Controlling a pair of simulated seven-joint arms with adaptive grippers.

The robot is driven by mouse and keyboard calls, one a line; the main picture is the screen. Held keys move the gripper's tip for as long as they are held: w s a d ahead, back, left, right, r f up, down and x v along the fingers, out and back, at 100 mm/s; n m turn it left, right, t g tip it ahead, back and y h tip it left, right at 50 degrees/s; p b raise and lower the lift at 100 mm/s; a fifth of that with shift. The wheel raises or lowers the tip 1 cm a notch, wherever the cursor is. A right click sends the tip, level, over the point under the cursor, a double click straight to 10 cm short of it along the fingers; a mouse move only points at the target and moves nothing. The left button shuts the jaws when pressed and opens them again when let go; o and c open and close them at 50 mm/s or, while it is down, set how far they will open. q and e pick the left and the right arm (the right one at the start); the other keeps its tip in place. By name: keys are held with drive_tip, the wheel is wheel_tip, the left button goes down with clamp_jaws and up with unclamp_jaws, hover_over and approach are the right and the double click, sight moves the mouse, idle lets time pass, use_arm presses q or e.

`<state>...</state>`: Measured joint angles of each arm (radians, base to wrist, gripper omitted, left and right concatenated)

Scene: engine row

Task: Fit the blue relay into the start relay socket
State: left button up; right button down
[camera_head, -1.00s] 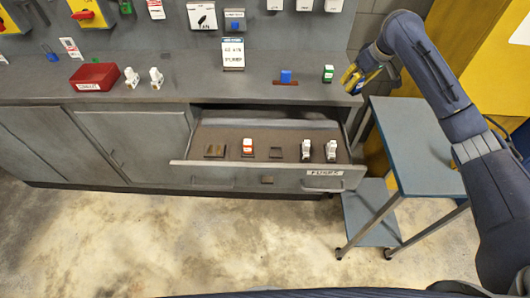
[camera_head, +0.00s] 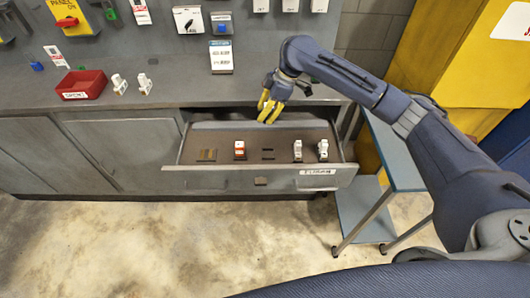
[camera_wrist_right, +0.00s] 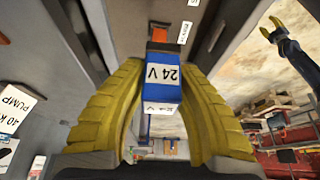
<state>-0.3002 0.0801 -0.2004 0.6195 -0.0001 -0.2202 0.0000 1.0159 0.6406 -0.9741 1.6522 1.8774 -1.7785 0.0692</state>
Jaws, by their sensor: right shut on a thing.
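My right gripper (camera_head: 268,112) is over the back part of the open drawer in the head view. In the right wrist view its yellow fingers (camera_wrist_right: 161,80) are shut on the blue relay (camera_wrist_right: 161,90), which has a white 24 V label. The relay is hidden in the head view. I cannot pick out the start relay socket for certain; the counter behind my right arm is covered. My left gripper (camera_wrist_right: 270,26) shows small in the right wrist view, empty, with its fingers apart.
The open drawer (camera_head: 220,181) holds a red-and-white fuse (camera_head: 239,149), two white fuses (camera_head: 298,150) and dark slots (camera_head: 207,155). A red bin (camera_head: 85,83) stands on the counter (camera_head: 180,88) at left. A blue-grey cart (camera_head: 402,165) stands at right.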

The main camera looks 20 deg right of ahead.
sight(263, 153)
wheel_tip(263, 153, down, 19)
drive_tip(key=shift+r, duration=0.1)
idle(0.7)
drive_tip(key=shift+f, duration=0.35)
drive_tip(key=c, duration=1.1)
unclamp_jaws()
drive_tip(key=shift+s+f, duration=0.1)
drive_tip(key=shift+f, duration=0.05)
drive_tip(key=shift+r, duration=0.3)
drive_tip(key=v, duration=1.2)
drive_tip(key=shift+r, duration=0.15)
